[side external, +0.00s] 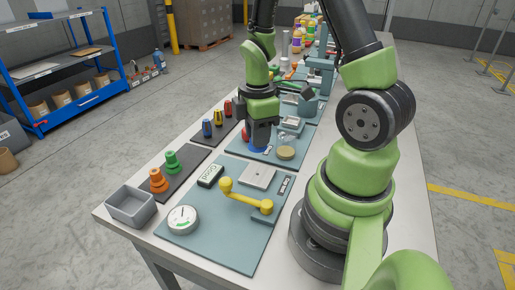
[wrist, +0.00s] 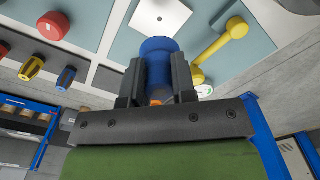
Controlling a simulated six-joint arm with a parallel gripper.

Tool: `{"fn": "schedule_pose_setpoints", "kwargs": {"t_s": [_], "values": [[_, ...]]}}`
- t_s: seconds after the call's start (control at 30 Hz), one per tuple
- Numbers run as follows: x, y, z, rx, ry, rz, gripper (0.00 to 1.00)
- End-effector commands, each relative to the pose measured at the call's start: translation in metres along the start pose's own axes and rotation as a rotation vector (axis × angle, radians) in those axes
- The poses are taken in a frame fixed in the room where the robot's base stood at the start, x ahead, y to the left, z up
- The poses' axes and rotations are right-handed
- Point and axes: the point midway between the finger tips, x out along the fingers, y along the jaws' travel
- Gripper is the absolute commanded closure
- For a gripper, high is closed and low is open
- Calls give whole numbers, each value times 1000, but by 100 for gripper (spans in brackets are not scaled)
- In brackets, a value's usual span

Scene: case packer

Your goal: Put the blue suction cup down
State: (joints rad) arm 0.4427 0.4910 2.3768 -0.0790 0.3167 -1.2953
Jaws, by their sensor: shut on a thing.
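My gripper (side external: 261,112) points down over the teal work mats, shut on the blue suction cup (side external: 259,136). In the wrist view the blue cup (wrist: 158,48) sits between the two dark fingers of my gripper (wrist: 157,78), with a bit of orange showing between them. An orange cup (side external: 158,181) and a green cup (side external: 171,163) stand on a dark strip (side external: 188,172) at the left of the table. The dark strip has bare room beyond the green cup. Whether the blue cup touches the mat below is hard to tell.
Blue, yellow and red pieces (side external: 217,118) stand on another dark strip behind. A yellow lever (side external: 245,196), a white dial (side external: 183,219) and a "Good" block (side external: 210,175) occupy the near teal mat (side external: 212,247). A grey bin (side external: 131,206) is at the table's left corner.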

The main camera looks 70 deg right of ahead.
Motion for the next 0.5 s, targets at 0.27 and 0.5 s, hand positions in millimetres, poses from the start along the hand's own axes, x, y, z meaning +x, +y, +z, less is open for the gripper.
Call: {"fn": "schedule_pose_setpoints", "kwargs": {"t_s": [0.27, 0.5], "values": [[-17, 20, -11, -8, 0, 3, 100], [-13, 79, -50, -21, -6, -1, 100]]}}
